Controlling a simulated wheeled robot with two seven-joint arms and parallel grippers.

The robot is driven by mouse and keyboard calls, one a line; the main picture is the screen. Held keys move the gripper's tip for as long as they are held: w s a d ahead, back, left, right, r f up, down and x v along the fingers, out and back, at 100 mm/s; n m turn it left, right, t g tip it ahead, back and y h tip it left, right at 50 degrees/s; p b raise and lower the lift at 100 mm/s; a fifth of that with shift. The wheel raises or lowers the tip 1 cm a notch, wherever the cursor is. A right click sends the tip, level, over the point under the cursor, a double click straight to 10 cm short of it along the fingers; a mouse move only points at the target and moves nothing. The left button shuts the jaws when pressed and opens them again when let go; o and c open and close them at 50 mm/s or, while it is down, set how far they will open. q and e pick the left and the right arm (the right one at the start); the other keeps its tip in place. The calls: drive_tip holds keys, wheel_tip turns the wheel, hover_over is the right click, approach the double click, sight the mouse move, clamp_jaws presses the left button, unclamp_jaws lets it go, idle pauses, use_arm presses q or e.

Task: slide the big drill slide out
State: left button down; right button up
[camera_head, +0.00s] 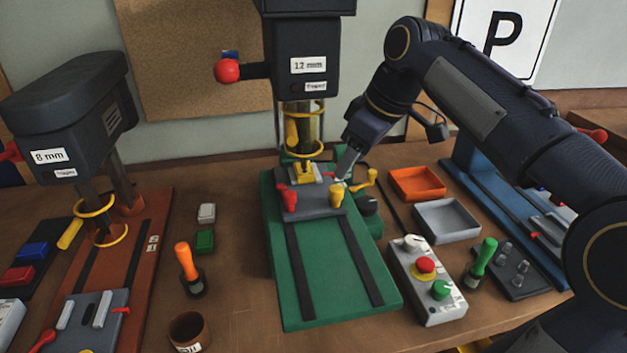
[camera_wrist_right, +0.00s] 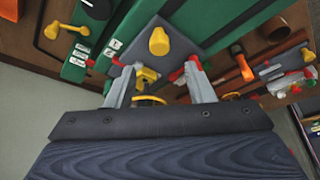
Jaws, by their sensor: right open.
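The big drill (camera_head: 305,60), labelled 12 mm, stands over a green base (camera_head: 330,285) with two dark rails. Its grey slide (camera_head: 318,205) sits at the rear of the base under the drill, with red and yellow knobs on it. In the wrist view the slide (camera_wrist_right: 190,28) lies beyond my fingers, with a yellow knob (camera_wrist_right: 159,41) near its middle. My right gripper (camera_head: 343,172) is at the slide's right rear, partly hidden by my own arm. In the wrist view its fingers (camera_wrist_right: 160,72) are apart, with yellow parts between them. Contact cannot be told. My left gripper is out of view.
A smaller 8 mm drill (camera_head: 65,120) on a brown base stands at left. An orange tray (camera_head: 417,183), a grey tray (camera_head: 447,220) and a control box (camera_head: 428,280) lie right of the green base. The front of the green base is clear.

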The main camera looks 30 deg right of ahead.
sight(337, 188)
drive_tip(key=x, duration=0.7)
drive_tip(key=shift+s+f+b, duration=0.1)
drive_tip(key=shift+f+b, duration=0.05)
drive_tip(key=shift+b, duration=0.25)
clamp_jaws()
